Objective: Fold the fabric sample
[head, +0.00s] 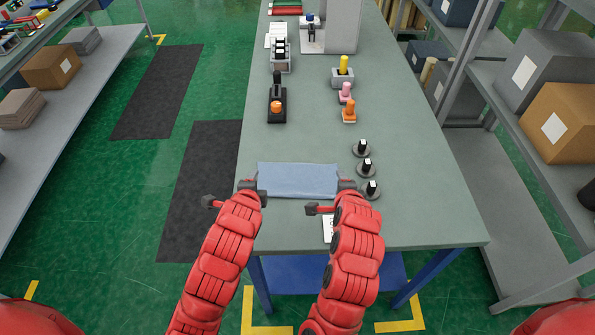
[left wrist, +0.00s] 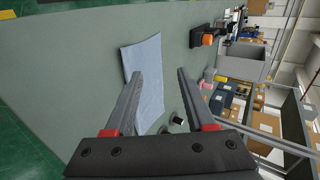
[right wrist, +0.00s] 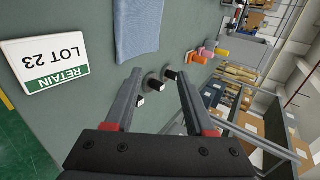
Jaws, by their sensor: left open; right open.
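The light blue fabric sample (head: 298,180) lies flat on the near part of the grey-green table, as a wide rectangle. It also shows in the left wrist view (left wrist: 150,75) and in the right wrist view (right wrist: 138,25). My left gripper (head: 230,192) is open at the fabric's near left corner, with nothing seen between its fingers. My right gripper (head: 327,197) is open at the near right corner, also with nothing seen between its fingers. In the head view my grippers cover parts of the near corners. I cannot tell whether the fingers touch the cloth.
Several dark round weights with knobs (head: 366,167) stand right of the fabric. A white card reading RETAIN LOT 23 (right wrist: 45,62) lies near the front edge, partly behind my right arm.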

